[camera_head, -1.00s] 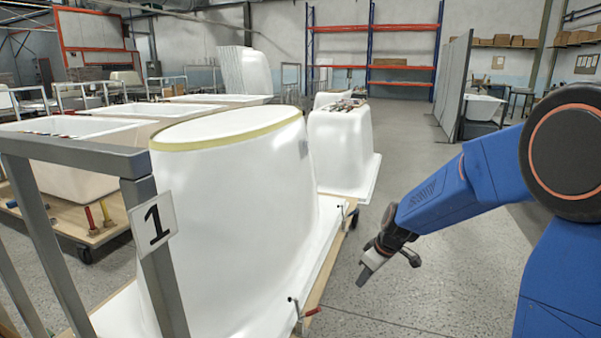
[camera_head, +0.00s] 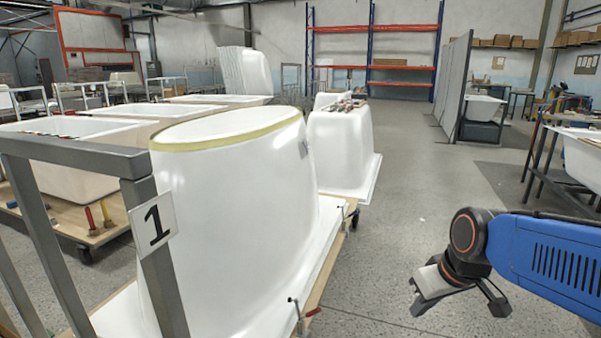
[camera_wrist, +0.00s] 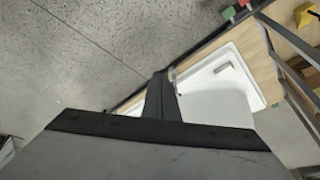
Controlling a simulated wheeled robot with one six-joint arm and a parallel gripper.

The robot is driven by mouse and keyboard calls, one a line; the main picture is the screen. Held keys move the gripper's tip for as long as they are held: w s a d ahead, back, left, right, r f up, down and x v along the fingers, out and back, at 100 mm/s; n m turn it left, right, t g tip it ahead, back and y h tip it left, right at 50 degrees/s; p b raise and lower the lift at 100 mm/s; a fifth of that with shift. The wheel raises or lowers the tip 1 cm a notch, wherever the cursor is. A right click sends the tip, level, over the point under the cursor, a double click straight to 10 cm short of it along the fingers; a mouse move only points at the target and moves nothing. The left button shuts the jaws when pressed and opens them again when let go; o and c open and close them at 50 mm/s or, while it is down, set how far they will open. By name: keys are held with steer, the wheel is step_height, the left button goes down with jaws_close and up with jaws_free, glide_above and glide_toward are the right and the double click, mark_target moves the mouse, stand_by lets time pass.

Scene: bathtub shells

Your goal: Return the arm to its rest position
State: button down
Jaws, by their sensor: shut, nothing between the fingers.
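My gripper (camera_head: 462,300) is at the lower right in the head view, at the end of my blue arm. It is shut and empty, held above the grey floor and apart from the bathtub shell. In the wrist view my gripper (camera_wrist: 162,95) points down past the edge of a cart, with grey floor on the left. My arm enters from the right edge of the head view.
A white bathtub shell (camera_head: 230,215) stands upside down on a wooden cart marked with a "1" sign (camera_head: 153,222). Another shell (camera_head: 340,150) stands behind it. A tub on a stand (camera_head: 583,160) is at the far right. The floor (camera_head: 410,200) between is clear.

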steer(key=s+d+m+h, duration=0.1)
steer(key=s+d+m, duration=0.2)
steer(key=s, duration=0.7)
steer(key=shift+s+d+r+t, duration=0.2)
steer(key=shift+s+t, duration=0.1)
